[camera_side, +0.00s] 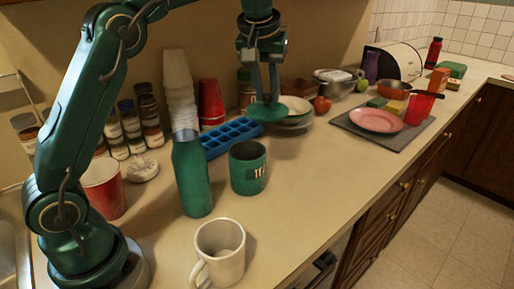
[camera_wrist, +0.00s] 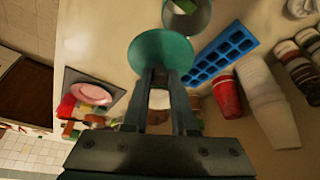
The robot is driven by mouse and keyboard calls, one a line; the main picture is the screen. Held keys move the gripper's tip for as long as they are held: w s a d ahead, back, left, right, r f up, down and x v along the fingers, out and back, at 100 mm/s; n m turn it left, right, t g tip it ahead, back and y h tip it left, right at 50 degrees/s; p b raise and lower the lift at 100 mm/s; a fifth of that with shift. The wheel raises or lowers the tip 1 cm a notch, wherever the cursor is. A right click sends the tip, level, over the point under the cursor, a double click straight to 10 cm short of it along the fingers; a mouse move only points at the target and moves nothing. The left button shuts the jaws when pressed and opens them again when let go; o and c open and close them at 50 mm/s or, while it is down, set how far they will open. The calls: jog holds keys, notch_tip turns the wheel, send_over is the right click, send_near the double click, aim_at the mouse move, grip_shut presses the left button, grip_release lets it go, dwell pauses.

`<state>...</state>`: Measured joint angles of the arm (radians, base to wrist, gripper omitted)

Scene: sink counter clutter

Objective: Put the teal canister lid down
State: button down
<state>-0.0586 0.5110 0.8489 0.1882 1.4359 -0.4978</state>
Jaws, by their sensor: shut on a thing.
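In the wrist view the lid (camera_wrist: 160,48) is a round teal disc at the fingertips of my gripper (camera_wrist: 160,72). The teal canister (camera_side: 247,173) stands upright and open on the counter, nearer the side camera than the lid. The wrist view also shows the canister (camera_wrist: 186,18) beyond the lid, at the top edge.
The blue ice tray (camera_side: 232,136) lies behind the canister. A green bottle (camera_side: 192,178) and a white mug (camera_side: 220,253) stand nearer. A pink plate (camera_side: 376,120) sits on a grey mat. The counter's front middle is clear.

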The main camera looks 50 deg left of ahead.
jog(key=w+d+f+m+h, duration=0.1)
jog(key=w+d+f+m, duration=0.15)
jog(key=d+f, duration=0.3)
jog(key=w+d+f+m+h, duration=0.1)
jog(key=w+d+f+m, duration=0.1)
jog(key=d+f+m, duration=0.35)
jog(key=shift+n+t, duration=0.3)
jog(key=shift+n, duration=0.5)
jog(key=f, duration=0.2)
jog(key=d+f, duration=0.1)
jog(key=f, duration=0.5)
jog(key=shift+d, duration=0.15)
jog(key=shift+f, duration=0.1)
jog(key=c, duration=0.7)
grip_release()
